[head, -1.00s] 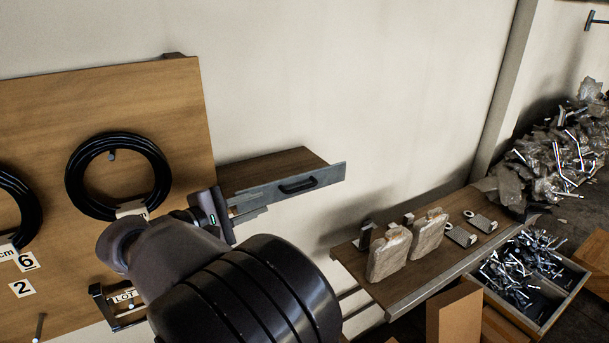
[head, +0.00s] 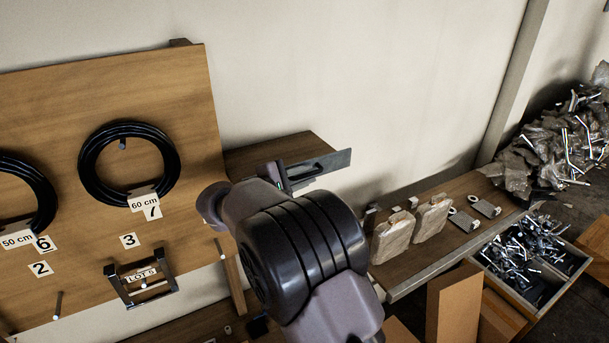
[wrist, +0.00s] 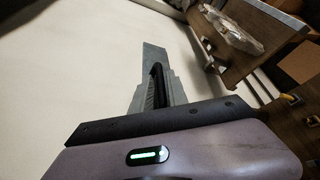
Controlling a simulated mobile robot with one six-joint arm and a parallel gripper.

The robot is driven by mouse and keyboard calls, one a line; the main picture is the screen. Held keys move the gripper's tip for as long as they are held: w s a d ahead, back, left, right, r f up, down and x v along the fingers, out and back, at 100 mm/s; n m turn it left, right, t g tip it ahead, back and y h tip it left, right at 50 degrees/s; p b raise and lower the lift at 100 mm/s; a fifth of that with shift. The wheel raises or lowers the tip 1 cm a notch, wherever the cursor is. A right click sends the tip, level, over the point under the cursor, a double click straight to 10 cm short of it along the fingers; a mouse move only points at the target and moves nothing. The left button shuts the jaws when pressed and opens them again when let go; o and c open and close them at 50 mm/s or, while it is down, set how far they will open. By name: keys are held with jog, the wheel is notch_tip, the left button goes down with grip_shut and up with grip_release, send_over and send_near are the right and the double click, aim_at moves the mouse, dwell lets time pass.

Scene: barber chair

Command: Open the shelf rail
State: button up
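The shelf rail (head: 320,168) is a grey metal front with a black bar handle on a small brown wall shelf (head: 275,152) in the head view. In the wrist view the grey front (wrist: 155,57) points up and away, with the black handle (wrist: 157,82) along it. My gripper (head: 282,177) is at the left part of the rail. In the wrist view its grey stepped fingers (wrist: 156,98) lie on both sides of the handle. Whether they press on it cannot be made out. My wrist and arm hide the rail's left end in the head view.
A wooden board (head: 110,220) with black cable coils (head: 128,163) hangs left of the shelf. A lower wooden bench (head: 395,285) with wrapped packets (head: 433,218) stands to the right. A divided tray (head: 500,295) of metal parts is lower right. The wall above the shelf is clear.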

grip_shut()
jog(key=shift+f+b, duration=0.1)
jog(key=shift+b, duration=0.2)
notch_tip(320, 180, down, 8)
jog(key=m+t+h+b, duration=0.3)
jog(key=m+b, duration=1.4)
jog(key=b, duration=2.5)
jog(key=shift+s+d+f+m+t+h, duration=0.25)
jog(key=shift+s+t+h, duration=0.2)
jog(key=shift+h, duration=0.85)
jog(key=shift+r, duration=0.1)
jog(key=shift+o, duration=0.4)
grip_release()
jog(key=shift+w, duration=0.15)
